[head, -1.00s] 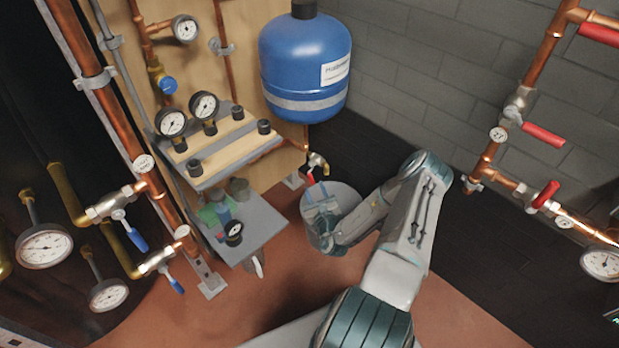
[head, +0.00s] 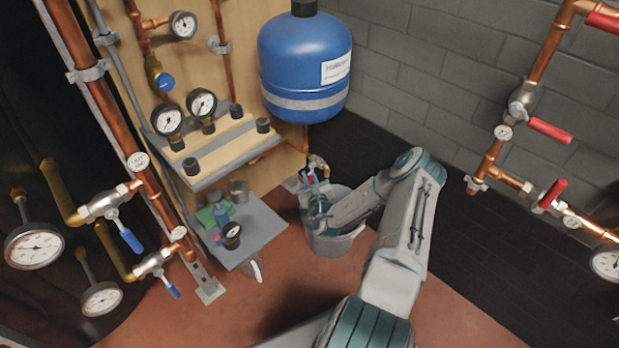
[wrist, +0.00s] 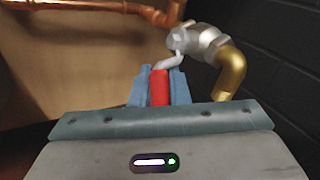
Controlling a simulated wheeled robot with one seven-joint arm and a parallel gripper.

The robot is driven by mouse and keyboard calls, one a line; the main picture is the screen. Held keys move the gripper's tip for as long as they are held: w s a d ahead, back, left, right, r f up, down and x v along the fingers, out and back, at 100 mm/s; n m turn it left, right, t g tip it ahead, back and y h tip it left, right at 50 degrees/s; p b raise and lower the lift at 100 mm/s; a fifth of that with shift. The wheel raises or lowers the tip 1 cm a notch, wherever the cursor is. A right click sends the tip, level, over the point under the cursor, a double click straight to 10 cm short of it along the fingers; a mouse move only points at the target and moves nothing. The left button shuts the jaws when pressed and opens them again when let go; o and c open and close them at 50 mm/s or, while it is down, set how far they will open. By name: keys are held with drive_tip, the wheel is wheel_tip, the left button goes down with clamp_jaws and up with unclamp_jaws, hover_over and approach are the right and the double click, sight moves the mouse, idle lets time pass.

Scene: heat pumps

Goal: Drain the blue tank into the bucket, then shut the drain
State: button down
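The blue tank (head: 304,68) hangs on the wooden panel. Below it is a small drain valve (head: 318,163) with a red lever handle (wrist: 159,88). In the wrist view the valve body (wrist: 195,42) is silver, with a brass spout (wrist: 231,78) curving down on the right. The grey bucket (head: 338,243) stands on the floor below the valve, partly hidden by my arm. My gripper (wrist: 159,86) is over the bucket, its blue fingers open on either side of the red handle, very close to it. Water is not visible.
Copper pipes with red-handled valves (head: 550,130) run on the right, blue-handled valves (head: 131,240) on the left.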

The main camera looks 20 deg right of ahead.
drive_tip(key=shift+f, duration=0.1)
drive_tip(key=m+t+b, duration=0.1)
drive_tip(key=w+m+t+h+b, duration=0.1)
drive_tip(key=t, duration=0.1)
drive_tip(key=m+t+h+b, duration=0.1)
drive_tip(key=shift+w+a+m+t, duration=0.3)
drive_tip(key=shift+w+a+m, duration=0.05)
drive_tip(key=shift+m, duration=0.05)
drive_tip(key=shift+b, duration=0.3)
idle(0.5)
drive_tip(key=c, duration=1.4)
unclamp_jaws()
drive_tip(key=shift+r, duration=0.2)
drive_tip(key=p+v, duration=0.4)
drive_tip(key=v, duration=0.9)
drive_tip(key=shift+s+a+f, duration=0.2)
drive_tip(key=shift+s+f, duration=0.05)
